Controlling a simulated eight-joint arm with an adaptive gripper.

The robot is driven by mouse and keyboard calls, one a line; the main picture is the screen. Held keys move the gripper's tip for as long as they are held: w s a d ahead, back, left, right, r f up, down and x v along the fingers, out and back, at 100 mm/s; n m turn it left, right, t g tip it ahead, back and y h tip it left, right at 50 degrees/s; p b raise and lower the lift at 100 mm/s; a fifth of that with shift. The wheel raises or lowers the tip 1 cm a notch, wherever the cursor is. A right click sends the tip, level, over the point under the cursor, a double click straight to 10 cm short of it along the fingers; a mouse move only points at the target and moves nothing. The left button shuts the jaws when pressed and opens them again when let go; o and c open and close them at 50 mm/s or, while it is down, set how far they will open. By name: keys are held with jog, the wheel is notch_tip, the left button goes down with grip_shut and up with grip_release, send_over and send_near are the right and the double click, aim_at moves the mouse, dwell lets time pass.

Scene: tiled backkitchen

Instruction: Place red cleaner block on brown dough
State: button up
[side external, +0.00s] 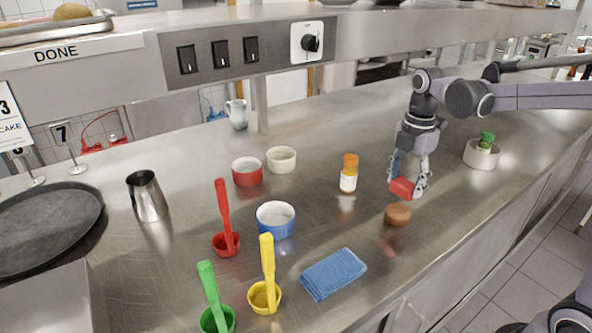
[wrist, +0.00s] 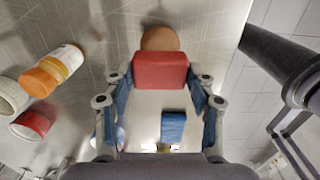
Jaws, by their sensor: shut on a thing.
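The red cleaner block (side external: 402,188) is held between the fingers of my gripper (side external: 408,184), above the steel counter. In the wrist view the red block (wrist: 160,71) sits between the two blue-padded fingertips of my gripper (wrist: 160,82). The brown dough (side external: 397,214) is a round lump on the counter, just below the block in the side view. In the wrist view the dough (wrist: 160,39) shows just beyond the block's upper edge, partly hidden by it. A gap shows between block and dough in the side view.
An orange-capped bottle (side external: 349,174) stands left of the dough. A blue folded cloth (side external: 333,273) lies at the front. A pale bowl with a green item (side external: 481,154) is to the right. Bowls and colored scoops stand further left. The counter's front edge is close to the dough.

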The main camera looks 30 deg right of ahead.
aim_at(403, 194)
jog(key=shift+f, duration=2)
jog(key=shift+f, duration=0.1)
jog(key=o, duration=1.2)
